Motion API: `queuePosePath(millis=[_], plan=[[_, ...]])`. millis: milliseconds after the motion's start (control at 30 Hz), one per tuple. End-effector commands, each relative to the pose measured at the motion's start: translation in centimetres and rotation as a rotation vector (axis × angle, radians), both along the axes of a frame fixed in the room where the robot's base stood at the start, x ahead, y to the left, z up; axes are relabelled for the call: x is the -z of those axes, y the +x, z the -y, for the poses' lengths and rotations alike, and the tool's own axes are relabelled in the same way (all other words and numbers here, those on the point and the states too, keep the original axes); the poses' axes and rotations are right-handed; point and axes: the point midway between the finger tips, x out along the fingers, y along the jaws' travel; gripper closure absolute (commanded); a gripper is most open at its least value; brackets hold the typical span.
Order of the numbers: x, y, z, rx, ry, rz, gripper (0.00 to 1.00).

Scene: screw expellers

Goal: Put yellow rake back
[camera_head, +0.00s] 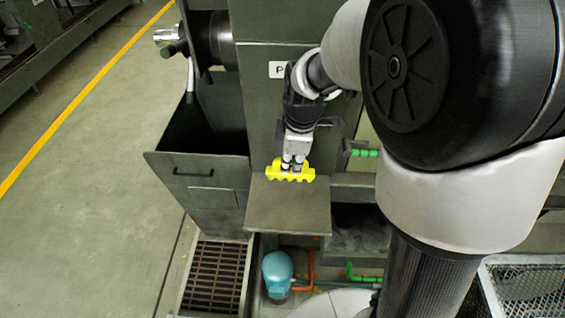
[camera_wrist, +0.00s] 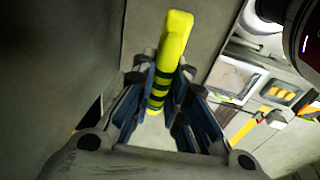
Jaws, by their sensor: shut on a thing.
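The yellow rake (camera_head: 291,176) is a short yellow bar with a toothed edge. It also shows in the wrist view (camera_wrist: 176,38), running up from between the fingers. My gripper (camera_head: 292,163) is shut on the rake, with a finger on either side of it in the wrist view (camera_wrist: 160,92). In the head view the rake appears over the back part of a flat grey shelf (camera_head: 290,212) on the machine front. I cannot tell whether it touches the shelf.
A dark open bin (camera_head: 200,165) adjoins the shelf on the left. A floor grate (camera_head: 214,278), a blue rounded motor (camera_head: 277,272) and orange and green pipes lie below. Green handles (camera_head: 364,153) are right of my gripper. The shelf's front part is bare.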

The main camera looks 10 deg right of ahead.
Motion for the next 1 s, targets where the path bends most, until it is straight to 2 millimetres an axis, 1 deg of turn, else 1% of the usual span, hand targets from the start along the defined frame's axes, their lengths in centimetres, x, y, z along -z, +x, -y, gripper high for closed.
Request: queuePosePath(millis=[33,133,233,367,467,633,733,1000], plan=[[1.7,-0.1,0.0,0.001,0.0,-0.004,1.0],[3.8,-0.1,0.0,0.001,0.0,-0.002,1.0],[5.1,0.0,0.0,0.001,0.0,0.0,1.0],[5.8,0.1,0.0,0.0,0.001,0.001,1.0],[6.7,0.0,0.0,0.001,0.0,-0.001,1.0],[9.4,0.0,0.0,0.001,0.0,-0.002,1.0],[10.0,0.0,0.0,0.001,0.0,0.001,1.0],[10.0,0.1,0.0,0.001,0.0,0.002,1.0]])
